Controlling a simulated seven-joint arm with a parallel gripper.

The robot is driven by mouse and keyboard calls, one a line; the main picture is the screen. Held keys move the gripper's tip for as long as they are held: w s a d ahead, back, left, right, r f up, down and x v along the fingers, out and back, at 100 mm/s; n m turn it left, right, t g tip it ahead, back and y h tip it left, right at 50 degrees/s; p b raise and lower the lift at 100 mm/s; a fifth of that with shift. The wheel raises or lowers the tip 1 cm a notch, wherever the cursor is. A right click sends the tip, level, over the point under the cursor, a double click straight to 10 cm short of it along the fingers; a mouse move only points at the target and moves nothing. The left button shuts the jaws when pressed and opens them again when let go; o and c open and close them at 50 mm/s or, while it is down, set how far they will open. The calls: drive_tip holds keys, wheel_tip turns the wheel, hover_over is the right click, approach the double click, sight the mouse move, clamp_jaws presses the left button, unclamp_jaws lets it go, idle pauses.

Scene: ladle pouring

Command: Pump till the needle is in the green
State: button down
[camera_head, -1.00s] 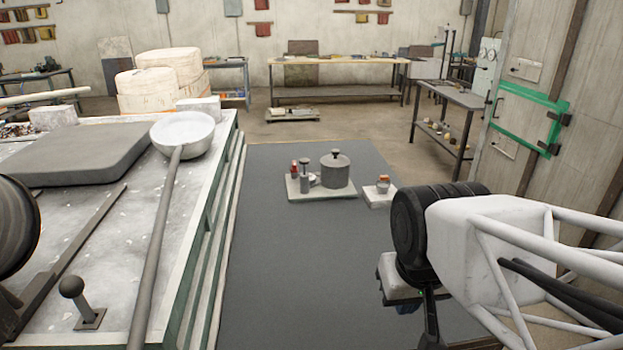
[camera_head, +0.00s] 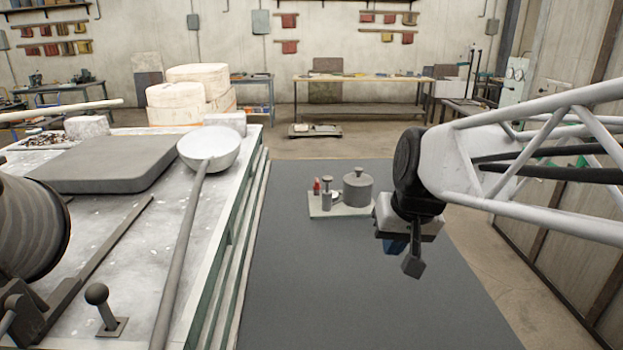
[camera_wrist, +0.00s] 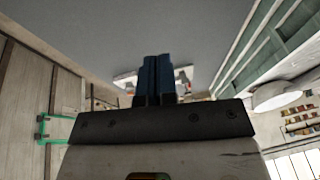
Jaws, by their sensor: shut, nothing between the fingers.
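A low pale board (camera_head: 345,210) lies on the dark floor mat beyond my arm. On it stand a grey lidded pot with a knob (camera_head: 358,190), a small grey cylinder with a cap (camera_head: 326,201) and a small red item (camera_head: 316,187). I cannot tell which is the pump, and no needle is readable here. My gripper (camera_head: 412,266) hangs in the air to the right of the board and nearer to me, apart from it. In the wrist view its blue fingers (camera_wrist: 153,78) are together, with nothing between them, and partly hide the board behind.
A bench (camera_head: 120,215) on the left holds a long-handled ladle (camera_head: 210,148), a grey slab (camera_head: 105,160) and a ball-topped lever (camera_head: 97,295). Round gauges (camera_head: 515,73) show on a panel at the back right, too small to read. The mat (camera_head: 310,290) before the board is clear.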

drive_tip(key=w+a+r+t+y, duration=0.1)
drive_tip(key=w+a+r, duration=0.15)
drive_tip(key=w, duration=1.15)
drive_tip(key=m+t+y, duration=0.2)
drive_tip(key=t+y, duration=0.1)
hover_over(329, 177)
drive_tip(key=shift+s+f, duration=0.1)
drive_tip(key=shift+f, duration=0.25)
drive_tip(key=shift+f, duration=0.2)
drive_tip(key=shift+f, duration=4.2)
